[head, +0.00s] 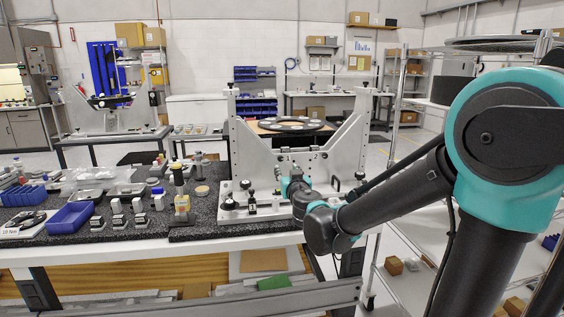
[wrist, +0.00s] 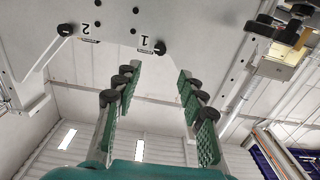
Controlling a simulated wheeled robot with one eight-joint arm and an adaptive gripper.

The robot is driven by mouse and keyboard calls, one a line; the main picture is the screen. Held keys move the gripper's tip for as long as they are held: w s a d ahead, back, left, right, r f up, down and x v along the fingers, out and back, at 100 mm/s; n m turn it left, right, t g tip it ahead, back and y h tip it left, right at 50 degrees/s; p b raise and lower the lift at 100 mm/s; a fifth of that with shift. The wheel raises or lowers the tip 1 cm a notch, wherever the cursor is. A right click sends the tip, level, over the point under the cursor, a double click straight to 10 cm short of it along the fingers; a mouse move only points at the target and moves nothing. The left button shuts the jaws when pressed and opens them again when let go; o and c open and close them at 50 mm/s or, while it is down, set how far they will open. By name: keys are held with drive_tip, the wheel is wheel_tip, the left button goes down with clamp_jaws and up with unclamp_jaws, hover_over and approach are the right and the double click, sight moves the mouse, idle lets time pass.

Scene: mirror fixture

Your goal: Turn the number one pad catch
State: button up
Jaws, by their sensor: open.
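The number one pad catch shows in the wrist view as a dark round knob (wrist: 160,47) beside an upside-down "1" label (wrist: 145,42) on a pale metal plate (wrist: 110,15). A second dark knob (wrist: 65,30), with a pale lever, is beside the "2" label (wrist: 87,28) to its left. My gripper (wrist: 159,72) is open and empty. Its green-padded fingers point at the plate, with the number one knob ahead of the gap between the tips and apart from them. In the head view my gripper end is at the grey mirror fixture (head: 340,150); the catches cannot be made out there.
The fixture stands on a dark speckled bench top (head: 215,205). Black-knobbed clamps (head: 229,204) sit on its base, left of my gripper. A wire rack stands to the right.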

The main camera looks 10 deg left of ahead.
sight(281, 159)
drive_tip(key=x, duration=1)
drive_tip(key=shift+w, duration=0.2)
clamp_jaws()
